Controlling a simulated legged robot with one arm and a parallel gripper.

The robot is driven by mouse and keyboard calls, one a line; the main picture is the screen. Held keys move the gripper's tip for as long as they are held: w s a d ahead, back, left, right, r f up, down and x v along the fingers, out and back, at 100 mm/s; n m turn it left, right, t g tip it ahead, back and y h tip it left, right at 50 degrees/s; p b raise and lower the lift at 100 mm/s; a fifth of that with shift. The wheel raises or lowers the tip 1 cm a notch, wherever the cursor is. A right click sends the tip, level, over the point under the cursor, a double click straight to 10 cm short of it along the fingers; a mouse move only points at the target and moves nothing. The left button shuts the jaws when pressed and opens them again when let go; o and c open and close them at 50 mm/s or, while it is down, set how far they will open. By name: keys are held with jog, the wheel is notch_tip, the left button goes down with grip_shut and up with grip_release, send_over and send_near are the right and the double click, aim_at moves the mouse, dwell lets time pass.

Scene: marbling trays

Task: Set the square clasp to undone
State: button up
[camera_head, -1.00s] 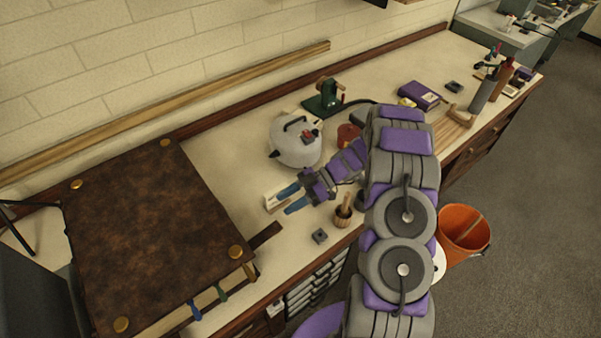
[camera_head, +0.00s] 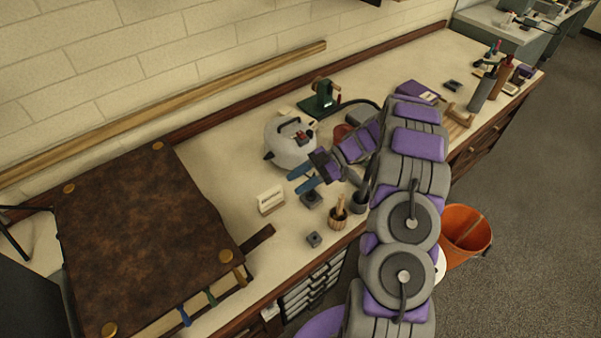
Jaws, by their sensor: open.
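A large book with a mottled brown leather cover (camera_head: 140,235) lies at the left of the bench, with round brass studs at its corners. A dark brown strap (camera_head: 258,238) sticks out from its right edge onto the bench; I cannot tell whether it belongs to the square clasp. A small tan piece (camera_head: 239,275) shows at the book's near right edge, too small to make out.
A white label card (camera_head: 271,200) stands between book and gripper. Small dark blocks (camera_head: 314,240) and a wooden pot with sticks (camera_head: 338,215) are near the front edge. The grey kettle (camera_head: 290,145) stands behind my gripper. An orange bucket (camera_head: 466,230) is on the floor.

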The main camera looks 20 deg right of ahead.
jog(key=s+a+r+m+g+h+b, duration=0.25)
jog(key=s+a+r+m+h, duration=0.3)
jog(key=s+a+r, duration=0.4)
jog(key=s+d+r+m+t+h, duration=0.1)
jog(key=s+m+h, duration=0.3)
jog(key=s+m, duration=0.3)
jog(key=s+d+r+m+t+h, duration=0.1)
jog(key=s+m+h, duration=0.3)
jog(key=s, duration=1.3)
jog(key=shift+s+d+r+m+h, duration=0.35)
jog(key=shift+d+r+m, duration=0.35)
jog(key=shift+m, duration=0.75)
